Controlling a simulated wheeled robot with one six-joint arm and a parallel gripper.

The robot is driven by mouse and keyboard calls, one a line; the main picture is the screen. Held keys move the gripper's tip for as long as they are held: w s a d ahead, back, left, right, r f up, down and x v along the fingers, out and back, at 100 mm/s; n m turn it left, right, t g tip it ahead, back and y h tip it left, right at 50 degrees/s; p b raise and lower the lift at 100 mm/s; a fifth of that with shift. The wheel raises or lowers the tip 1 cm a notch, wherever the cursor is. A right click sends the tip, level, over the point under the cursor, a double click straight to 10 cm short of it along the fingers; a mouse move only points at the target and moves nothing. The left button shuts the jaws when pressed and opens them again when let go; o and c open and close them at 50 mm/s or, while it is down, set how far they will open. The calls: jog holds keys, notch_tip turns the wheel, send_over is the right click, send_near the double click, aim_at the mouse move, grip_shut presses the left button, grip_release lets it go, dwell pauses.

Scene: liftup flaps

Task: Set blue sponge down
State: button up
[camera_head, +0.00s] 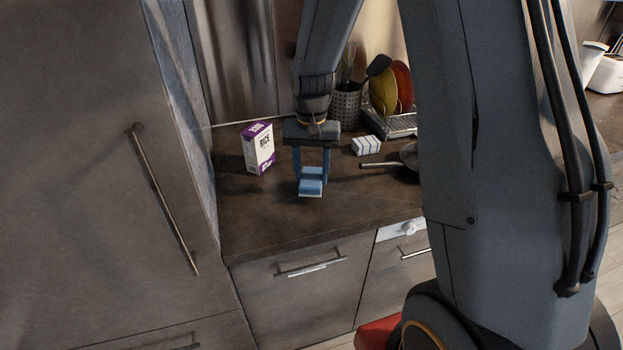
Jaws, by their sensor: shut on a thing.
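The blue sponge (311,186) is a small light-blue block with a pale underside, near the front of the dark countertop (262,225). My gripper (311,178) points down from above and is shut on the blue sponge, one finger at each side. The sponge is at or just above the counter surface; I cannot tell whether it touches.
A rice box (258,148) stands to the left. A white striped block (366,146) and a pan (409,157) lie to the right. Behind are a utensil holder (346,106) and a dish rack (392,124) with plates. The front-left counter is clear.

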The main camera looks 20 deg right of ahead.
aim_at(311, 177)
jog(key=shift+f, duration=1.25)
jog(key=shift+f, duration=0.15)
jog(key=o, duration=1)
jog(key=shift+o, duration=0.2)
notch_tip(311, 177, up, 12)
jog(key=b, duration=0.3)
jog(key=s+f+n, duration=0.2)
jog(key=s+f, duration=0.1)
jog(key=s, duration=0.5)
jog(key=s+f+n+t, duration=0.1)
jog(key=s+f+n, duration=0.1)
jog(key=s, duration=0.7)
jog(key=shift+s+f+n, duration=0.2)
jog(key=shift+f+n, duration=0.1)
jog(key=shift+f, duration=0.35)
